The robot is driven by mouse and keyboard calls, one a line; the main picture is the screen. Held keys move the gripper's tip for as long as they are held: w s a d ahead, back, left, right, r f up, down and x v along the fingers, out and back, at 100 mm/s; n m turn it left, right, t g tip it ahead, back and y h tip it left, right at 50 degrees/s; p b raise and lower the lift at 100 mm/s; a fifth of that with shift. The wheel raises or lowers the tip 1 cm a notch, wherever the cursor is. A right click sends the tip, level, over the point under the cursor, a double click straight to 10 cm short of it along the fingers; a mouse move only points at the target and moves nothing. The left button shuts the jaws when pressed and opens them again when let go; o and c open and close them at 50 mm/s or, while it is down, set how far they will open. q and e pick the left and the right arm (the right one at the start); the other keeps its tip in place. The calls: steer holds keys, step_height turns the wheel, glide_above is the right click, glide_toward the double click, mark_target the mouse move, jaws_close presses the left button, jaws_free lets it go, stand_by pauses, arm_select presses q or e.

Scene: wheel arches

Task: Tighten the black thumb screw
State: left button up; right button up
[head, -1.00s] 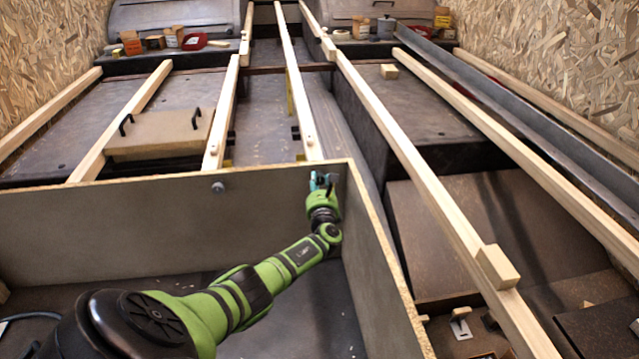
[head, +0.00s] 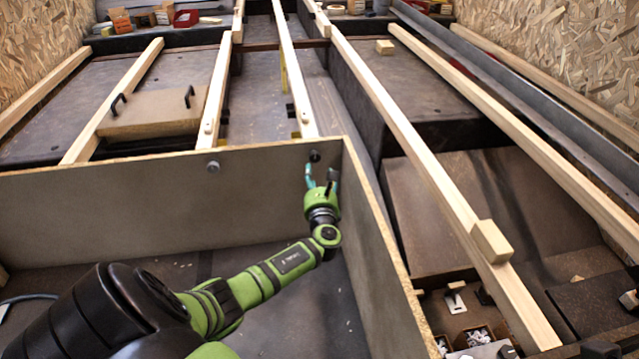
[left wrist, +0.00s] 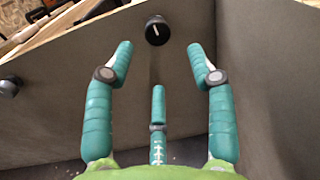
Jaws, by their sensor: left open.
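The black thumb screw (left wrist: 157,30) is a round knob with a pale line across its face, on the grey panel (left wrist: 105,75) in the left wrist view. In the head view the small dark knob (head: 314,156) sits near the panel's top right corner. My left gripper (head: 320,172) is open and empty, just below the knob. In the left wrist view its teal fingers (left wrist: 158,62) are spread, with the knob beyond and between the two upper fingertips, apparently untouched. My right gripper is not in view.
A second knob (head: 213,167) is on the same panel, further left. A side panel (head: 372,235) meets the panel close to the right of my left gripper. Wooden battens (head: 290,75) run away behind. An open box of small parts (head: 473,338) lies at lower right.

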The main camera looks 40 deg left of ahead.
arm_select(q)
steer(key=v, duration=0.5)
steer(key=shift+f, duration=0.1)
stand_by(0.4)
